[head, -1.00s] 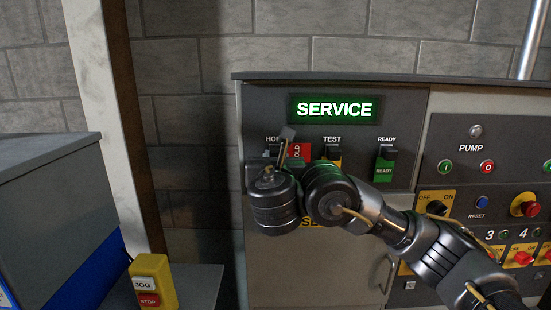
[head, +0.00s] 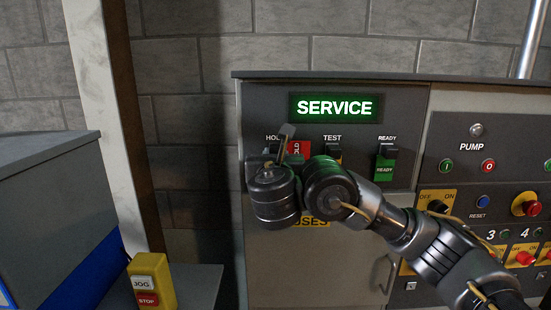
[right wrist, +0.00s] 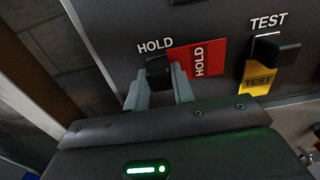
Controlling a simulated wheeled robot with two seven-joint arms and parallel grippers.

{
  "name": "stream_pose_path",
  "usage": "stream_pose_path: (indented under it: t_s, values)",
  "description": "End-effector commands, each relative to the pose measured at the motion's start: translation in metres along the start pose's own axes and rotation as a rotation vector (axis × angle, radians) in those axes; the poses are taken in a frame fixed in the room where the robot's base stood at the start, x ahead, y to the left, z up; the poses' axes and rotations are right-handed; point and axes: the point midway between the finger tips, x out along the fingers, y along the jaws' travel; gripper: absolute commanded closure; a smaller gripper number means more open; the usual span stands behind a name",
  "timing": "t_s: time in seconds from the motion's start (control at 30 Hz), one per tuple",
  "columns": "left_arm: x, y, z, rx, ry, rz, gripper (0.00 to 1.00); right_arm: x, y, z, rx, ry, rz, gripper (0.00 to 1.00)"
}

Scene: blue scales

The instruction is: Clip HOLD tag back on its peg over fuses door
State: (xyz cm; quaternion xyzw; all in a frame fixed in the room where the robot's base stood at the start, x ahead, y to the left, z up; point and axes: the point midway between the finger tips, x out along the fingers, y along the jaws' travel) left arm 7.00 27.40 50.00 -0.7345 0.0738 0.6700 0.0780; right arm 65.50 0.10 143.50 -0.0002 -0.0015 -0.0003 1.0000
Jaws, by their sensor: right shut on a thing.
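The red HOLD tag (right wrist: 201,58) is turned on its side, its lettering running upward, and sticks out to the right of its black clip (right wrist: 158,70). My right gripper (right wrist: 158,90) is shut on the clip, one finger on each side, just below the printed HOLD label (right wrist: 155,46). Whether the clip sits on the peg is hidden. In the head view the red tag (head: 298,147) shows above my wrist, beside the right gripper (head: 285,135). The fuses door (head: 335,260) is below, its yellow label partly covered by my arm. My left gripper is out of view.
The yellow TEST tag (right wrist: 257,78) hangs upright under its black clip close to the right. The green READY tag (head: 385,168) hangs further right. The SERVICE display (head: 335,107) is above. A yellow JOG/STOP box (head: 152,282) stands lower left.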

Motion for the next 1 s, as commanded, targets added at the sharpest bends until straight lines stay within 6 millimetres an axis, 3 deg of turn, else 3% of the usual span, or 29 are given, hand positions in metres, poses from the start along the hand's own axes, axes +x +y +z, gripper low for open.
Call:
stream_pose_path:
  t_s: [0.07,0.1,0.3,0.67,1.0]
  values:
    - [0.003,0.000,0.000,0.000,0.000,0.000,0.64,0.002,0.000,-0.001,0.000,0.000,0.000,1.00]
    - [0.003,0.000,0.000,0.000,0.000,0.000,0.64,0.002,0.000,0.000,0.000,0.000,0.000,0.74]
    - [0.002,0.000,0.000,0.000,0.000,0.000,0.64,0.002,0.000,0.000,0.000,0.000,0.000,0.50]
    - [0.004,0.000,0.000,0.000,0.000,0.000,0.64,-0.005,0.002,-0.001,0.002,0.000,0.004,0.50]
    - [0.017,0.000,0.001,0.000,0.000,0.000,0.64,-0.065,0.003,-0.003,0.004,0.000,0.007,0.50]
